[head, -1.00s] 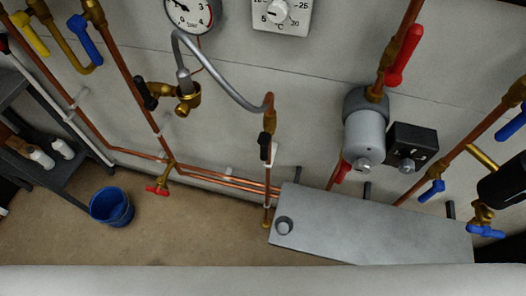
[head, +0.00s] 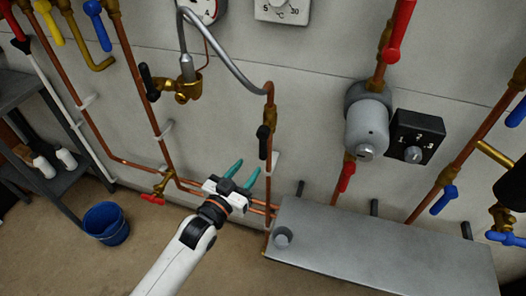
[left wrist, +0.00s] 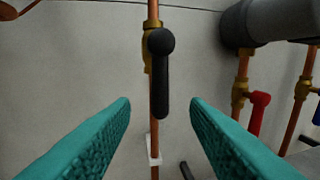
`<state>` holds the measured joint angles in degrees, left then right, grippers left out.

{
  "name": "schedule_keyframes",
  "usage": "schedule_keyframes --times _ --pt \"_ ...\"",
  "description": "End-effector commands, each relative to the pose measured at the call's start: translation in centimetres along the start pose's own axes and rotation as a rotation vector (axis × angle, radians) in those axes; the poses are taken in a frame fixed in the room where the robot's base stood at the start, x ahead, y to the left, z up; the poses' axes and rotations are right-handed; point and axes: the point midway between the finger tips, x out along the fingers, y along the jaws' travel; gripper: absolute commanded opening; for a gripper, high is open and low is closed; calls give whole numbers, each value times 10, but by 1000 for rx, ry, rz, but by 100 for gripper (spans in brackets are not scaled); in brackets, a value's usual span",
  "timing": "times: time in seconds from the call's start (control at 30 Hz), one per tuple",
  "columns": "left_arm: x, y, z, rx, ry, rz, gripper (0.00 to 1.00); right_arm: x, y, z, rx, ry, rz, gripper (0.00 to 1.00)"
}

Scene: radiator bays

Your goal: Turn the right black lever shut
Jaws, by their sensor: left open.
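The right black lever (head: 263,142) hangs straight down in front of a vertical copper pipe, on a brass valve (head: 270,117). In the left wrist view the black lever (left wrist: 161,85) appears centred between the two teal fingers, pointing down. My left gripper (head: 244,172) is open and empty, a little below and left of the lever in the head view, apart from it. Another black lever (head: 148,82) is further left, beside a brass valve. My right gripper is not in view.
A grey radiator (head: 385,245) stands below and right of the lever. A grey hose (head: 225,52) loops to the pipe above the valve. A grey cylinder (head: 366,128) and a red lever (head: 346,176) are to the right. A blue bucket (head: 106,224) stands on the floor.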

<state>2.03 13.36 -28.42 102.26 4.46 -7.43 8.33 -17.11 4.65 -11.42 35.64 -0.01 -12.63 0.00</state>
Motion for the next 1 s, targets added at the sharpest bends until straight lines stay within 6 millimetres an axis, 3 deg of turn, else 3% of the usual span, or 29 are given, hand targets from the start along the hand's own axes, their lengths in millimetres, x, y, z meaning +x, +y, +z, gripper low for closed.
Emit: schedule_keyframes --times 0.2,0.43,0.6,0.87,1.0 --pt "47 0 1 0 -1 0 42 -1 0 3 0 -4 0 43" --pt "82 0 0 0 1 1 42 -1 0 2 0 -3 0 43" --pt "93 0 0 1 1 1 42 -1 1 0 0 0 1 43" --pt "94 0 -1 1 1 1 42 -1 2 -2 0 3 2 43" --pt "94 0 -1 1 1 1 24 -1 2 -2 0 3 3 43"
